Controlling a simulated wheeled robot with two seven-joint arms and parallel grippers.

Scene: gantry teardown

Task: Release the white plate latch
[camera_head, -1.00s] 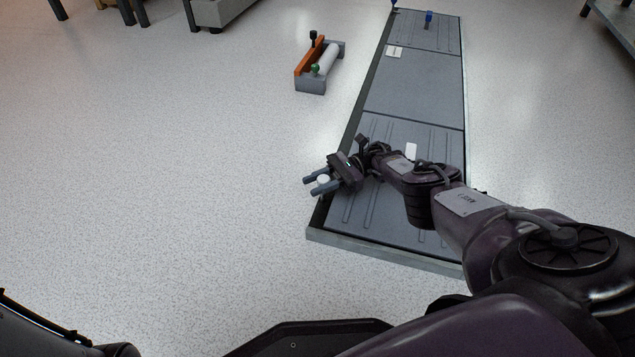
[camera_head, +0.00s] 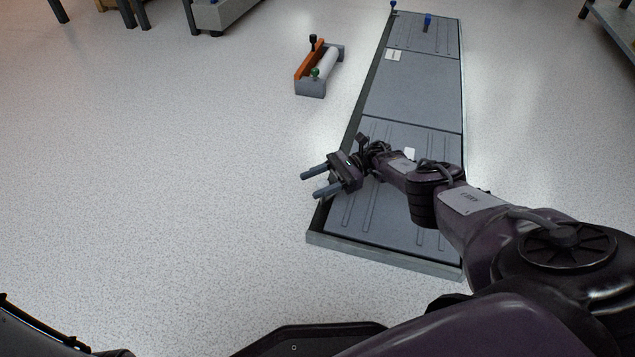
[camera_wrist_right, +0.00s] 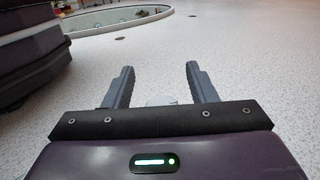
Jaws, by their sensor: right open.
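My right gripper (camera_head: 317,182) is open, with its two grey fingers spread apart over the left edge of the long grey plated frame (camera_head: 385,254). The white latch knob does not show clearly in the head view now. In the right wrist view, a small pale piece (camera_wrist_right: 160,101) shows low between the open fingers (camera_wrist_right: 160,78), partly hidden by the gripper body. I cannot tell whether it is the white latch. Neither finger is visibly closed on anything. My left gripper is out of view.
A grey tray with an orange bar (camera_head: 309,62), a pale roller and green and black knobs lies on the floor left of the frame. Blue latches (camera_head: 427,21) stand at the frame's far end. The floor on the left is clear.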

